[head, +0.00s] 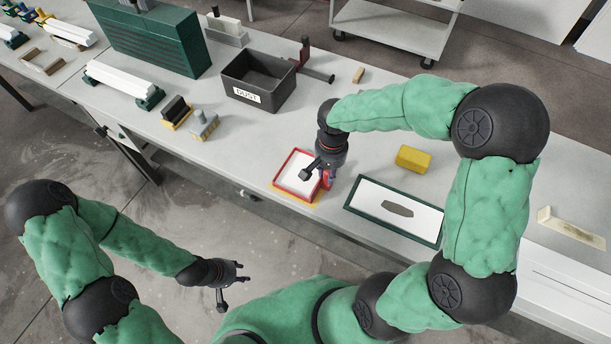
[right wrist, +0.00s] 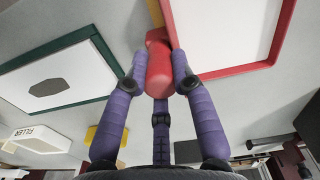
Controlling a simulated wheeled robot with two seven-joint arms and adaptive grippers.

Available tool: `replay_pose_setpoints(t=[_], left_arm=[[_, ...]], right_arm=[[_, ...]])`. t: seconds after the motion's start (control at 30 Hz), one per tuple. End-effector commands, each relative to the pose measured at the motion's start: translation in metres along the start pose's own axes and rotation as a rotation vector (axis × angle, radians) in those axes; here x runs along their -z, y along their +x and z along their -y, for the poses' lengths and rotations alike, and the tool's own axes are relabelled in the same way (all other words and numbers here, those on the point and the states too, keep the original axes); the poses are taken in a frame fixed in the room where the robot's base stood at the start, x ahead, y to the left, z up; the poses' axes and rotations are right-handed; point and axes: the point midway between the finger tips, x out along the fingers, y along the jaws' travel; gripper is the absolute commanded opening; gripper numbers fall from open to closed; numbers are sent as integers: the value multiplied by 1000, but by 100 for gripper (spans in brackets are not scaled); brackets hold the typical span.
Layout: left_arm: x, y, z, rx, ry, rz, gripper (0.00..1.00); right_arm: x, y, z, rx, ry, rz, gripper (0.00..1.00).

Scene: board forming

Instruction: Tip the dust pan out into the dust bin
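The dust pan (head: 283,168), white inside with a red rim, lies on a yellow patch near the table's front edge. It also shows in the right wrist view (right wrist: 282,35), with its thick red handle (right wrist: 160,72) towards me. My right gripper (head: 318,172) is at the handle, its purple fingers (right wrist: 160,65) closed in against both sides of it. Whether dust is in the pan cannot be made out. The dust bin (head: 284,92) is a black open box labelled DUST, further back and left of the pan. My left gripper (head: 236,282) is open and empty, off the table's front.
A green-framed white board (head: 365,205) with a grey shape and a yellow block (head: 413,158) lie right of the pan. A dark red-and-black tool (head: 312,68) lies behind the bin. Table between pan and bin is clear.

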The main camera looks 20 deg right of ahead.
Motion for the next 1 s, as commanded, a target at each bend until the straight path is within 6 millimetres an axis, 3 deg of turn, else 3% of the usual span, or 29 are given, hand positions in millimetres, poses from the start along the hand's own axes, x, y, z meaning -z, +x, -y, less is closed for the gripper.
replay_pose_setpoints(t=[0.27, 1.0], left_arm=[[0, -4, -1, 0, 0, 0, 40], [-1, -34, -12, 0, 0, 0, 40]], right_arm=[[0, -6, 0, 1, 0, -1, 0], [0, -51, 0, 1, 1, -1, 0]])
